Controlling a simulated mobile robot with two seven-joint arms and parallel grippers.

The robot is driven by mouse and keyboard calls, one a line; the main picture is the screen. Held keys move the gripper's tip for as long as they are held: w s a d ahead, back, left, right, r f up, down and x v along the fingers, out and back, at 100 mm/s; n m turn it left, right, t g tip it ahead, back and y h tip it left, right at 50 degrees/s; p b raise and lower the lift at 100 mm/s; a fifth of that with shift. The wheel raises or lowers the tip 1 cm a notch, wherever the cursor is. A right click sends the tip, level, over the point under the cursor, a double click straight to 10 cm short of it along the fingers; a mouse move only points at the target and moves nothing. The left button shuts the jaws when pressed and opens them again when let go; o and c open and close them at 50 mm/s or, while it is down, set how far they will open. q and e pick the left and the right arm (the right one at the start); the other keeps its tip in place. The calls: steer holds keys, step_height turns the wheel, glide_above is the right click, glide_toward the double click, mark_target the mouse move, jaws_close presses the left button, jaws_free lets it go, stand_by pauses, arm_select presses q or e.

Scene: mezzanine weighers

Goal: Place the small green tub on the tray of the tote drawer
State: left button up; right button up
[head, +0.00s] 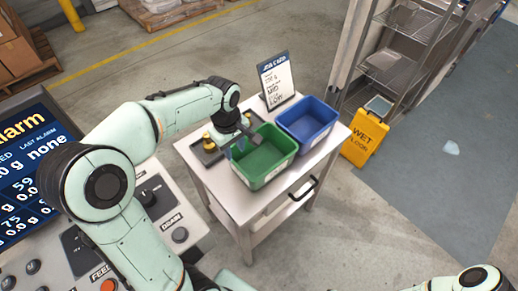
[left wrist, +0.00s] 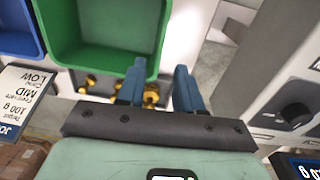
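The small green tub (head: 264,172) stands upright and empty-looking on the white cart top (head: 215,180). My left gripper (head: 238,146) is at the tub's left rim. In the left wrist view, the left gripper (left wrist: 160,80) is open, its two blue fingers apart. One finger overlaps the green tub (left wrist: 110,62) near its corner, and the other is outside the wall; whether either touches cannot be told. A black handle (head: 303,189) is on the cart's front, below the top. No open drawer tray shows. My right gripper is out of view; only part of that arm shows.
A blue tub (head: 307,121) stands directly beside the green tub. Brass weights (head: 208,143) sit left of the green tub. A control console (head: 165,215) is at the left.

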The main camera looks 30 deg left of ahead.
arm_select(q)
step_height(320, 180, down, 8)
glide_above(242, 180)
step_height(242, 180, down, 5)
steer(key=shift+f, duration=0.15)
jaws_close()
stand_by(0.3)
